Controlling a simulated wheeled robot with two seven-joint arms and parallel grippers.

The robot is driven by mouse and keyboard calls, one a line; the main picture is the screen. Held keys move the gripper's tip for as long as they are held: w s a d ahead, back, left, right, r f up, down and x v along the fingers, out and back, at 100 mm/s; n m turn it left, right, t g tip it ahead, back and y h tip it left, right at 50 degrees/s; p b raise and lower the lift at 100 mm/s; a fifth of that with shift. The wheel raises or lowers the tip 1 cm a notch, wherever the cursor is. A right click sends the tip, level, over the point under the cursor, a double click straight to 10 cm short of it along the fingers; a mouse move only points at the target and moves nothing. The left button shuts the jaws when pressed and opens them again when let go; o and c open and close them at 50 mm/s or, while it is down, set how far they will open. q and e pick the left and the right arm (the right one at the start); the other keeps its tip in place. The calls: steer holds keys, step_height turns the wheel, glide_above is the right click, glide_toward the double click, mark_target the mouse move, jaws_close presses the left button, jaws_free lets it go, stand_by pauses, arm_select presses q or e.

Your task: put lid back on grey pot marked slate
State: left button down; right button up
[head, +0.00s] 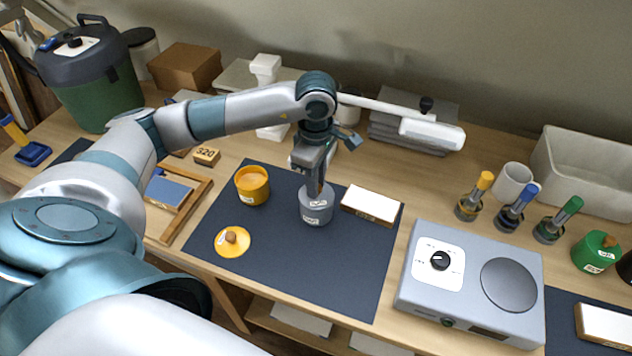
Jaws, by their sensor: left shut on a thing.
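The grey pot (316,217) stands upright on the dark mat (290,262), with a white label on its front. Its grey lid (318,194) is at the pot's mouth, with a small pale label on it. I cannot tell whether the lid rests on the rim or is slightly above it. My left gripper (317,188) points down over the pot, shut on the lid; its fingers hide the lid's knob. My right gripper is not in view.
On the mat are an open orange pot (252,188), its orange lid (232,243) and a white-topped block (371,205). A grey appliance (465,290) stands right of the mat. Capped bottles (511,213), a mug (512,182) and a green pot (592,256) stand farther right.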

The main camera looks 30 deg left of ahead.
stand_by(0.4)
arm_select(q)
steer(key=shift+b, duration=0.3)
stand_by(0.7)
steer(key=shift+f+b, duration=0.15)
steer(key=shift+b, duration=0.3)
stand_by(0.7)
steer(key=shift+b, duration=0.55)
stand_by(0.5)
stand_by(0.4)
steer(key=c, duration=1.5)
jaws_free()
steer(key=shift+o, duration=0.7)
